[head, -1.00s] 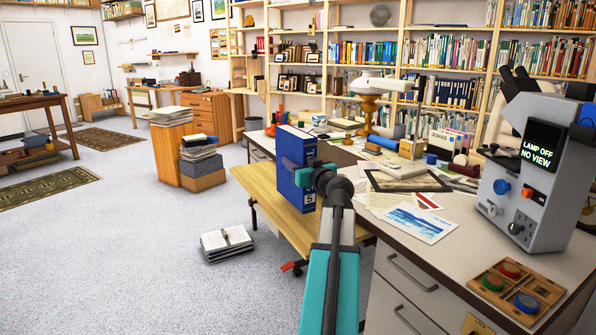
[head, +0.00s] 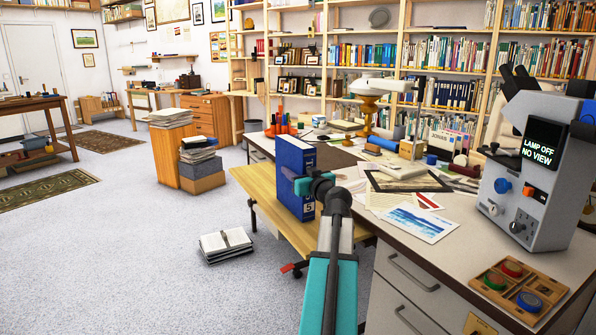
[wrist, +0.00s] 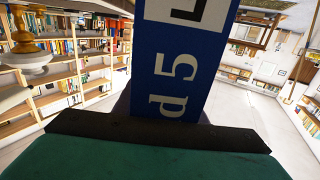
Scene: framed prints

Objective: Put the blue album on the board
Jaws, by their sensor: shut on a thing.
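The blue album (head: 296,165) is a tall blue binder with a white label and the figure 5 on its spine. It stands upright in my gripper (head: 309,186), which is shut on its near side. In the wrist view the album (wrist: 182,70) rises from the dark jaw (wrist: 160,130), its spine lettering close to the camera. The pale wooden board (head: 256,187) is a low bench-like top left of the grey desk. The album's lower end overlaps the board in the head view; I cannot tell whether it touches it.
The grey desk (head: 470,225) along the right holds prints (head: 408,222), a microscope (head: 530,165) and a small wooden tray (head: 515,290). Books (head: 226,243) lie on the floor left of the board. The board's left part is bare.

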